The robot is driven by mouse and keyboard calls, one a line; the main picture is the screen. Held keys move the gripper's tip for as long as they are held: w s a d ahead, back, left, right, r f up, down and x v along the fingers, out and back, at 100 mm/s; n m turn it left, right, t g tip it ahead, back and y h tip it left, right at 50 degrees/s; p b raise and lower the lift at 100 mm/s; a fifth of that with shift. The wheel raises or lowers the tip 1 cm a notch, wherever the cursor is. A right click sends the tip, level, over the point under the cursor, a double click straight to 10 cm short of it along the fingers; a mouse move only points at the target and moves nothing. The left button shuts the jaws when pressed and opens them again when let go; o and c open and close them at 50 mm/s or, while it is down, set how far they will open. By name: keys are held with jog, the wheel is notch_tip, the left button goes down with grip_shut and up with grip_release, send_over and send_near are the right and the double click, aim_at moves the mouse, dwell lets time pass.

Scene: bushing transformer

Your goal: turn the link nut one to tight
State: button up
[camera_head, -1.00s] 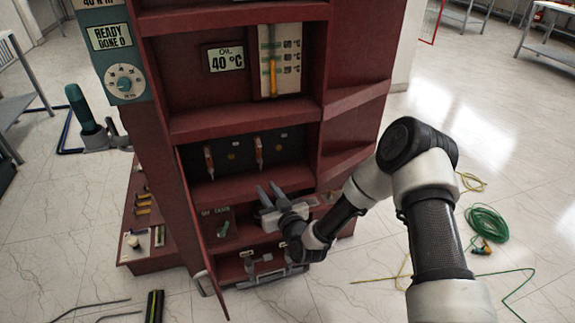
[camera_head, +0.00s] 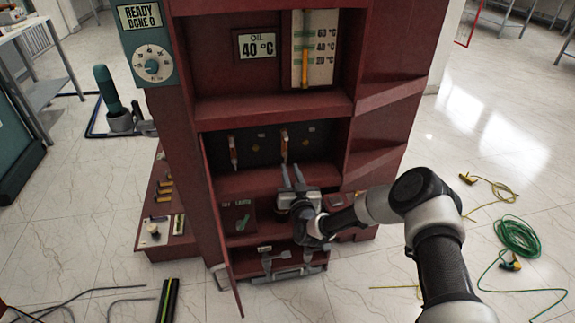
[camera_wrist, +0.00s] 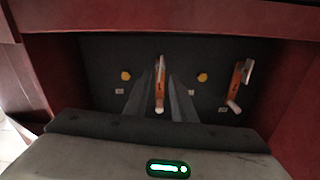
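Two yellow hex nuts show on the dark back panel in the wrist view, a left nut (camera_wrist: 126,75) and a right nut (camera_wrist: 202,77). I cannot tell which is link nut one. Two orange links with pale ends hang there, a middle link (camera_wrist: 160,83) and a right link (camera_wrist: 240,85). In the head view two links, left (camera_head: 233,153) and right (camera_head: 284,147), show in the cabinet's middle bay. My gripper (camera_head: 293,168) is open and empty, pointing into that bay before the right one. In the wrist view its fingers (camera_wrist: 160,103) lie either side of the middle link; contact is unclear.
The red cabinet (camera_head: 272,106) has shelves above and below the bay. A hinged door (camera_head: 222,235) stands open at its lower left. A dial panel (camera_head: 150,62) reads "READY DONE 0". Green cable (camera_head: 517,236) lies on the floor at right.

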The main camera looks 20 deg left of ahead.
aim_at(286, 159)
jog(key=x, duration=0.5)
jog(key=shift+b, duration=0.35)
grip_shut()
